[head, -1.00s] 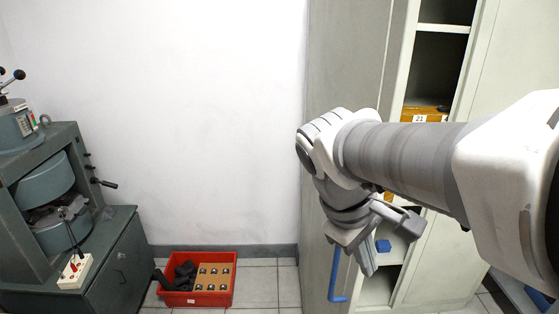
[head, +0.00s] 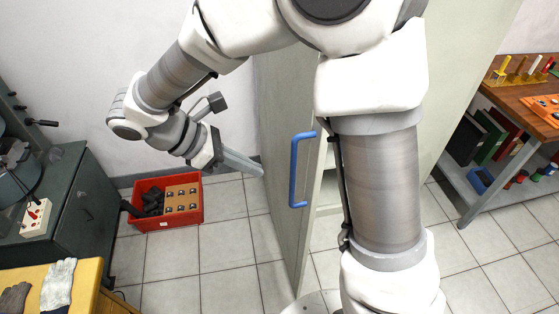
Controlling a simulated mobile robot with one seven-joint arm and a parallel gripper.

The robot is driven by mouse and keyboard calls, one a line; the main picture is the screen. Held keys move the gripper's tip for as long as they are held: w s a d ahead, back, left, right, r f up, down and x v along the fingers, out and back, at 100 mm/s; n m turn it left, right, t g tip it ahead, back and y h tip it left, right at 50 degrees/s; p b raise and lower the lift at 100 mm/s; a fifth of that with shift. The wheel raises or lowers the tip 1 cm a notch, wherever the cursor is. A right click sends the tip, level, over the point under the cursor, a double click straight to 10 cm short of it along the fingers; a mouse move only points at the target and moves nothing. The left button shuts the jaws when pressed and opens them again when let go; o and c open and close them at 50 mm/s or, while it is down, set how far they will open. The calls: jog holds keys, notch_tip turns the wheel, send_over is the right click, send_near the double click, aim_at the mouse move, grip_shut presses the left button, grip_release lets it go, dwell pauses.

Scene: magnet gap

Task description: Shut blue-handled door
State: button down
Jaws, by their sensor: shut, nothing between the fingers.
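The cabinet door (head: 273,120) with the blue handle (head: 294,170) stands open and swung out toward me in the head view. A strip of the cabinet's inside shows to the right of the door; my arm hides most of the rest. My gripper (head: 258,170) is shut and empty. It appears to the left of the blue handle, close to the door's left edge in the picture. I cannot tell whether it touches the door.
A red bin (head: 168,212) stands on the floor at left, by a green machine cabinet (head: 77,215). A yellow table (head: 88,276) with gloves is at the lower left. A wooden workbench (head: 531,105) stands at right.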

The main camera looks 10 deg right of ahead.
send_near(313, 184)
notch_tip(313, 184, down, 3)
jog(key=shift+d+f, duration=0.2)
jog(key=shift+d, duration=0.8)
jog(key=shift+d+f, duration=0.25)
jog(key=shift+d, duration=0.8)
jog(key=shift+d, duration=0.1)
